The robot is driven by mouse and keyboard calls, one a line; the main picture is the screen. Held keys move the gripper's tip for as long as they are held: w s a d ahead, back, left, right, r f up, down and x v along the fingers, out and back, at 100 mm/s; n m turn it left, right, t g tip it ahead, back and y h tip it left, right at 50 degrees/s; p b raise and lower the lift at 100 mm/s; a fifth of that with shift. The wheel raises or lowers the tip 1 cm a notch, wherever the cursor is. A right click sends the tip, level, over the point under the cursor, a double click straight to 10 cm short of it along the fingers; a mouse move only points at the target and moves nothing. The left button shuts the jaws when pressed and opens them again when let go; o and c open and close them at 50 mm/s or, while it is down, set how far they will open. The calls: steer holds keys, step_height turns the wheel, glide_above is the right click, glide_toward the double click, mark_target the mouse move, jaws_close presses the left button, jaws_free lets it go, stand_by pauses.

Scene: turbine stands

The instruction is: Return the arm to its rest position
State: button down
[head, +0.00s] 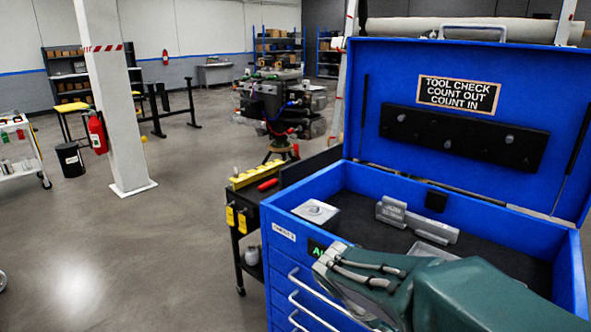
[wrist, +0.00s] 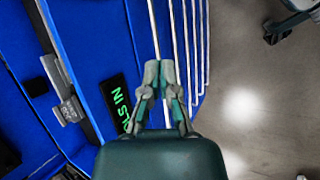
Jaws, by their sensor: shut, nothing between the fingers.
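My gripper (wrist: 158,72) shows in the wrist view with its two grey fingertips together and nothing between them. It is over the front edge of the blue tool chest, beside the long drawer handles (wrist: 188,45) and a black label with green letters (wrist: 119,98). In the head view my green arm crosses the lower right, in front of the open blue tool chest (head: 285,203). My arm hides part of the chest's front and tray.
The chest's lid (head: 390,75) stands open. Grey metal parts, one a bracket (head: 415,220), lie in its dark top tray. A black cart (head: 247,222) with yellow items stands left of the chest. A white pillar (head: 110,110) stands farther left. The floor between is clear.

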steer(key=s+a+r+m+t+y, duration=0.1)
steer(key=s+r+m+t+y, duration=0.1)
steer(key=s, duration=0.4)
steer(key=s+a+r+m+t+y, duration=0.1)
steer(key=s+r+m+t+y, duration=0.1)
steer(key=s+r+m+y, duration=0.2)
steer(key=shift+s+r+m+t+y, duration=0.35)
steer(key=shift+s+m, duration=0.45)
steer(key=shift+s, duration=0.9)
